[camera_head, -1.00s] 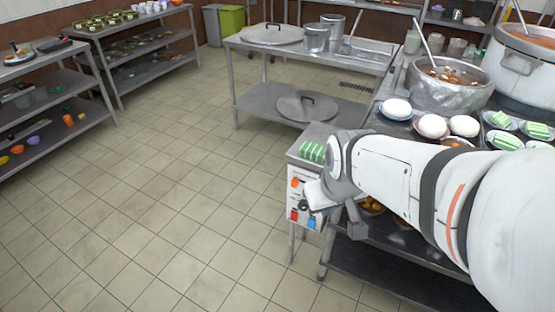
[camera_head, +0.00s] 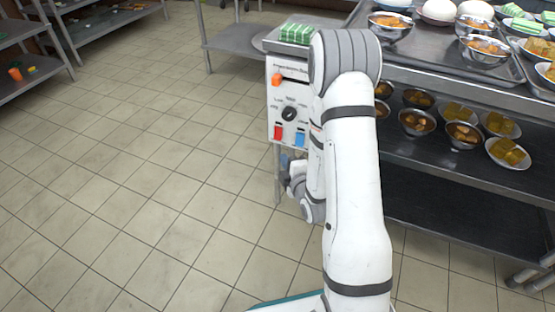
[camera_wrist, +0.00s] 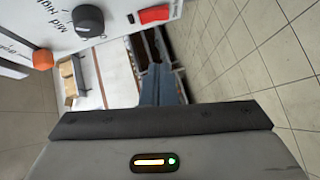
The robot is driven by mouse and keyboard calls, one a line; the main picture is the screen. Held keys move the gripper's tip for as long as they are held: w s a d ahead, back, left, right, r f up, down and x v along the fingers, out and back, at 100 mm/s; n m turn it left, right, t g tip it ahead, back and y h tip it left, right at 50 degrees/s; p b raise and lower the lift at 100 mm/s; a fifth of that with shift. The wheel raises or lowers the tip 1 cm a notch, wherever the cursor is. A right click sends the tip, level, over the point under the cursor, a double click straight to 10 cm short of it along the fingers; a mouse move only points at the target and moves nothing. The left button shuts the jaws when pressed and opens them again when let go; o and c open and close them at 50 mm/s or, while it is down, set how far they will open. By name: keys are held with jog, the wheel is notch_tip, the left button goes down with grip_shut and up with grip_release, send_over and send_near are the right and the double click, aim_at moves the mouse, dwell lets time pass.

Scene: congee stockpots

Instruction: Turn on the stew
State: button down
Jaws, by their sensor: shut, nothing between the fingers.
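My gripper (camera_wrist: 158,72) is shut and empty, apart from the panel. In the head view my gripper (camera_head: 286,161) is low, just below the box, partly hidden by my arm. No stew pot is in view.
A low steel table (camera_head: 232,38) stands behind. The tiled floor at left is clear.

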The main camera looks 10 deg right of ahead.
jog(key=f, duration=0.1)
jog(key=f+t+b, duration=0.1)
jog(key=shift+s+f+n, duration=0.4)
jog(key=b, duration=0.3)
send_near(274, 137)
jog(key=w+a, duration=0.2)
jog(key=a, duration=0.1)
jog(key=shift+w+d+f+b, duration=0.1)
jog(key=shift+w+d+b, duration=0.1)
jog(key=shift+w+d, duration=0.3)
jog(key=shift+w+d+f+b, duration=0.15)
jog(key=shift+w+d, duration=0.1)
jog(key=shift+w, duration=0.5)
jog(key=shift+w+d+f+b, duration=0.1)
jog(key=shift+w+d+b, duration=0.1)
jog(key=shift+w+d, duration=0.3)
jog(key=shift+w+a, duration=0.1)
jog(key=shift+a, duration=0.05)
